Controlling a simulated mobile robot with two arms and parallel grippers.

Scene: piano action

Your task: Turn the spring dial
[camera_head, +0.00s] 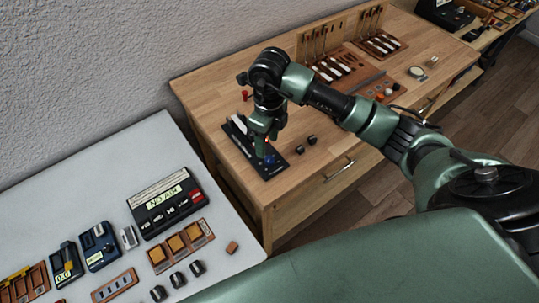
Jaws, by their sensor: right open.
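A long black device (272,171) lies on the wooden bench near its left front corner. A small blue dial-like part (270,158) shows at its near end; I cannot tell for sure that it is the spring dial. My right arm reaches in from the right, and its green gripper (261,146) points down over the device, close to the blue part. The gripper is open, with no object seen in it. Its fingers hide part of the device, and I cannot tell whether they touch it. My left gripper is not in view.
Two small black blocks (311,140) lie on the wooden bench (215,85) right of the device. A tool rack (325,68) stands at the back. A white table (90,190) at left holds a display box (163,203) and several small devices.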

